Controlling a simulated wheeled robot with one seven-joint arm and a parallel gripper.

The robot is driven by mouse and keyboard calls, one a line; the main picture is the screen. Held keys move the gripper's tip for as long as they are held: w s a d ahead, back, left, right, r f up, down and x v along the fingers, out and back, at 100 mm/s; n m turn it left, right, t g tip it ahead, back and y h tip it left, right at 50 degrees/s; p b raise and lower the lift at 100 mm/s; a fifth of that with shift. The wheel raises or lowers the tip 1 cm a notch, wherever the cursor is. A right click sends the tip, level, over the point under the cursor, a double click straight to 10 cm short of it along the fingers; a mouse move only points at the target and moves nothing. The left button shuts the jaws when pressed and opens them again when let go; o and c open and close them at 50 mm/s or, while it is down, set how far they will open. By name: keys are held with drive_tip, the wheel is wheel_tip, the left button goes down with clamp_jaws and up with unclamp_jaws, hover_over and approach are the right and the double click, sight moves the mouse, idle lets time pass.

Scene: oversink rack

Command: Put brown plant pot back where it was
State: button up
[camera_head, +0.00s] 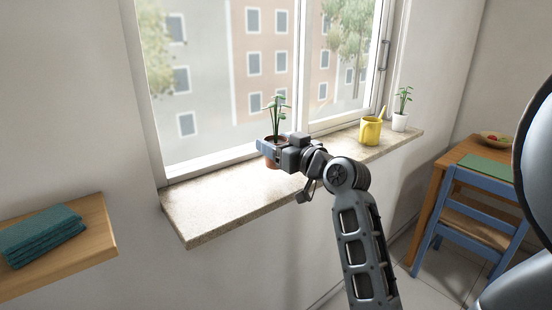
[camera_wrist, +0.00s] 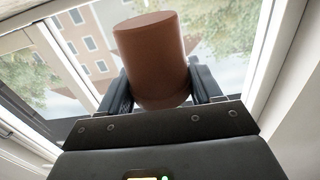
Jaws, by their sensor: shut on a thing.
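The brown plant pot (camera_head: 273,163) with a green plant shows at the window sill (camera_head: 212,205) in the head view, partly hidden behind my gripper (camera_head: 268,150). In the wrist view the pot (camera_wrist: 152,58) sits between the two fingers of my gripper (camera_wrist: 160,88), which are shut on its sides. The pot looks upright in the head view. I cannot tell whether its base touches the sill.
A yellow watering can (camera_head: 370,131) and a white pot with a plant (camera_head: 400,122) stand on the sill's right end. The sill's left part is bare. A wooden shelf (camera_head: 95,238) holds folded teal cloths (camera_head: 40,236). A blue chair (camera_head: 470,195) stands by a table at right.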

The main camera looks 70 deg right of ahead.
drive_tip(key=shift+f, duration=2)
drive_tip(key=shift+f+b, duration=0.2)
drive_tip(key=shift+b, duration=0.1)
drive_tip(key=o, duration=1.2)
drive_tip(key=shift+a+r, duration=0.1)
drive_tip(key=shift+r, duration=0.1)
drive_tip(key=shift+b+v, duration=1.2)
drive_tip(key=shift+v, duration=4.75)
